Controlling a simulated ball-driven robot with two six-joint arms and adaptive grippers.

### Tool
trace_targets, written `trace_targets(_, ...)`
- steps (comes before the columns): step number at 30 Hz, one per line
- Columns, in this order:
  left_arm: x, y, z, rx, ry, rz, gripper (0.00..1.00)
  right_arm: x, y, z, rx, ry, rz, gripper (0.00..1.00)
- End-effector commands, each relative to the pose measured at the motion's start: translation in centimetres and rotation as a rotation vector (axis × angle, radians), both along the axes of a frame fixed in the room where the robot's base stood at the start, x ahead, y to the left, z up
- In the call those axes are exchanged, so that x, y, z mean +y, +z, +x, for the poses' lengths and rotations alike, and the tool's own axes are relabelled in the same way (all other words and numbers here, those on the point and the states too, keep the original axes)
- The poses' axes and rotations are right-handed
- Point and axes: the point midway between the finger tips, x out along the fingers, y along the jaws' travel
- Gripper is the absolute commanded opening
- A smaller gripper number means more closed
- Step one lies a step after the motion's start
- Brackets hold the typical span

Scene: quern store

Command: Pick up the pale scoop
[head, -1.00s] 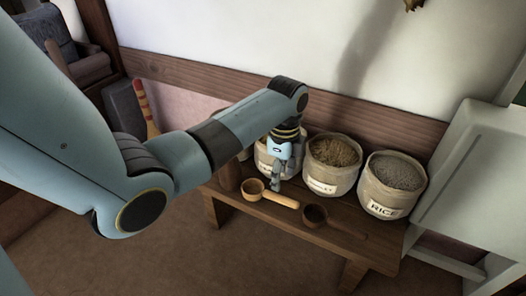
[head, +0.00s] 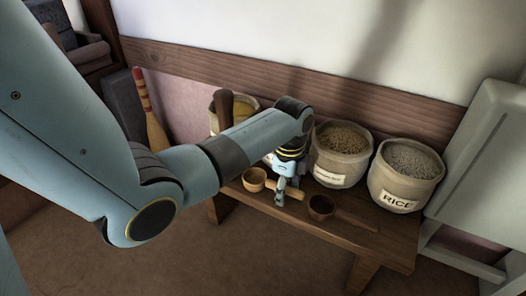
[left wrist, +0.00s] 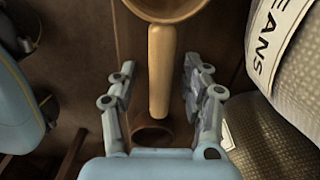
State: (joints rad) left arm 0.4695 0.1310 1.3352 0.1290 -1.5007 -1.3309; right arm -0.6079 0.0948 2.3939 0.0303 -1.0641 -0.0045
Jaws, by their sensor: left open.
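The pale scoop (head: 254,181) lies on the wooden bench, its round bowl to the left and its handle pointing right. My left gripper (head: 285,198) is open over the handle, partly hiding it in the head view. In the left wrist view the pale scoop's handle (left wrist: 159,75) runs between the two spread fingers of the left gripper (left wrist: 157,78), with a gap on each side. The bowl is cut off at the top of that view. My right gripper is in neither view.
A dark scoop (head: 321,206) lies just right of the pale one on the bench (head: 365,238). Grain sacks stand behind, including the rice sack (head: 403,177) and a middle sack (head: 340,157). A broom (head: 152,120) leans at the left.

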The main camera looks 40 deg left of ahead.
Motion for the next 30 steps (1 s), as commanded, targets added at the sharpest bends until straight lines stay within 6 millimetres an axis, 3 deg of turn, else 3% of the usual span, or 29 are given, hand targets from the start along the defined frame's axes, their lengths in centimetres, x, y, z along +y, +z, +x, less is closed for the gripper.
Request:
trace_targets(5, -0.02, 0.11, 0.05, -0.001, 0.000, -0.001, 0.45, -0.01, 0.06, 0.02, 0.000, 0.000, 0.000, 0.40)
trace_targets(15, -0.03, 0.08, 0.02, 0.000, 0.000, -0.001, 0.01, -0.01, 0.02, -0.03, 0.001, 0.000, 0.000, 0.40)
trace_targets(30, -0.02, 0.39, 0.03, -0.001, 0.000, -0.001, 0.00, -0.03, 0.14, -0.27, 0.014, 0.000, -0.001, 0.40)
